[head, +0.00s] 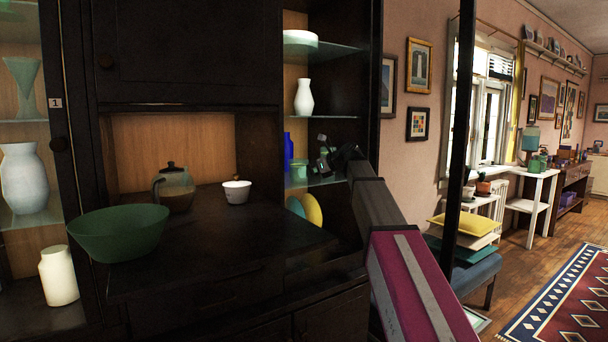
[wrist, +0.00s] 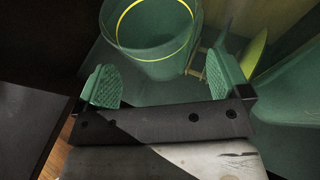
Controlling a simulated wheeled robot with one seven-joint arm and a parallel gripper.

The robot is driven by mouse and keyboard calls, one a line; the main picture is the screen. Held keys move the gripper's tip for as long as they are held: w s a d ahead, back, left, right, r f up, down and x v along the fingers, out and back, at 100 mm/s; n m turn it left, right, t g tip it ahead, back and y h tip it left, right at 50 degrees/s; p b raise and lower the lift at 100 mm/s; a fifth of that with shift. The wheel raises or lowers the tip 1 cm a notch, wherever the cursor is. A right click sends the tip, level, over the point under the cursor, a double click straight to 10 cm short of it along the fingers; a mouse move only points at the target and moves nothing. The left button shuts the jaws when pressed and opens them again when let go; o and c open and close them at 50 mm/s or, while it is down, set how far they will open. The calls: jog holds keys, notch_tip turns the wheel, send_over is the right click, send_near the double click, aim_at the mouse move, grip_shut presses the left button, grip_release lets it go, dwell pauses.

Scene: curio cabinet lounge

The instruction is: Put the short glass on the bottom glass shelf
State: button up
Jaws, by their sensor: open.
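A short green glass (head: 299,169) stands upright on the lowest visible glass shelf (head: 325,181) in the right bay of the dark cabinet. In the wrist view the glass (wrist: 150,45) is large, just beyond my fingertips, with a bright yellow-green line around its rim. My gripper (head: 324,155) is at the front of that bay, to the right of the glass. In the wrist view my gripper (wrist: 164,82) is open, its green textured fingers spread wide with nothing held between them. Neither finger appears to touch the glass.
A blue bottle (head: 288,151) stands beside the glass. A white vase (head: 304,97) is on the shelf above. Blue and yellow plates (head: 313,211) stand below. A teapot (head: 176,188), white cup (head: 237,192) and green bowl (head: 118,233) occupy the counter at left.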

jog(key=v, duration=0.8)
jog(key=shift+s+d, duration=0.25)
jog(key=shift+d, duration=0.05)
jog(key=shift+r, duration=0.1)
